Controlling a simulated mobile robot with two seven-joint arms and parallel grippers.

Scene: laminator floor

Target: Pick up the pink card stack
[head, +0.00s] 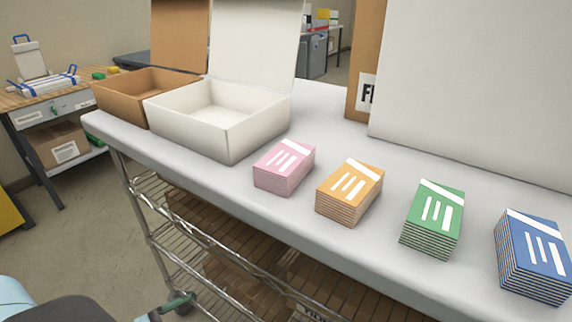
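The pink card stack (284,167) lies on the white table top near its front edge, in the head view. It is a small block with white stripes on top. It stands just right of the open white box, apart from it, and left of the orange card stack (349,191). Neither of my grippers shows in this view.
A green card stack (433,218) and a blue card stack (532,255) continue the row to the right. An open white box (222,115) and an open brown box (145,94) stand left. A large white panel (480,80) rises behind. Wire shelving is below the table.

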